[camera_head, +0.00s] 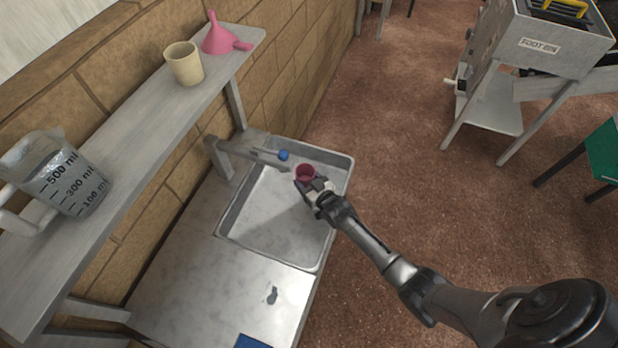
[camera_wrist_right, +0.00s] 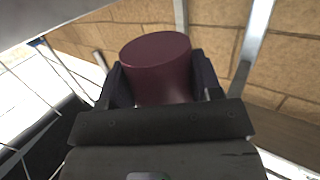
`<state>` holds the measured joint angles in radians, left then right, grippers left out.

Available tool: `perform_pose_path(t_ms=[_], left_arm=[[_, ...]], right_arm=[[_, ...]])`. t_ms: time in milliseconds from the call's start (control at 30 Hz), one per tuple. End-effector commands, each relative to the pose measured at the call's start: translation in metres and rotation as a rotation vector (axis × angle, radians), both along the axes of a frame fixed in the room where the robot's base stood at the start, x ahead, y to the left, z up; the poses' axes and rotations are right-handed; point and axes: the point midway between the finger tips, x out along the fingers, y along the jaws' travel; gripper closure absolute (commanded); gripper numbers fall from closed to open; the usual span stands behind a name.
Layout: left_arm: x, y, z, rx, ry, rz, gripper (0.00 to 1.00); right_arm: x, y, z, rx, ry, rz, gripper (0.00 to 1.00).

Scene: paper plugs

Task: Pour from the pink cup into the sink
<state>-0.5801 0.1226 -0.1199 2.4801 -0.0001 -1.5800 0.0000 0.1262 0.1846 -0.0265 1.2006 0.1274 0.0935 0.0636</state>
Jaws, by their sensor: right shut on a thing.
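The pink cup (camera_head: 305,172) shows dark pink in the head view, over the far right part of the metal sink (camera_head: 228,222). Its round opening faces up toward the head camera, and it looks roughly upright. My right gripper (camera_head: 314,186) is shut on the cup from its near right side. In the right wrist view the cup (camera_wrist_right: 158,72) sits between the two dark fingers, its round end surface visible. What is inside the cup cannot be told. No liquid stream shows. My left gripper is not in view.
A grey tap with a blue knob (camera_head: 283,155) reaches over the sink close to the cup. A shelf (camera_head: 150,118) on the left bears a measuring jug (camera_head: 62,178), a beige cup (camera_head: 184,64) and a pink funnel (camera_head: 220,38). The sink basin looks empty.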

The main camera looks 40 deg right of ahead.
Motion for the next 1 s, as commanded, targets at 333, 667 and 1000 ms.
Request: perform_pose_path(t_ms=[333, 667, 1000], left_arm=[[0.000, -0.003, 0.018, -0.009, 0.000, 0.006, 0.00], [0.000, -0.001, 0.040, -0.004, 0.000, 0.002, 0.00], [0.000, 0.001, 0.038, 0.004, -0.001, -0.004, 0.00]], right_arm=[[0.000, 0.000, 0.018, 0.001, 0.000, 0.000, 0.68], [0.000, 0.000, 0.041, 0.002, 0.001, 0.000, 0.68], [0.000, 0.000, 0.040, 0.002, 0.001, 0.000, 0.68]])
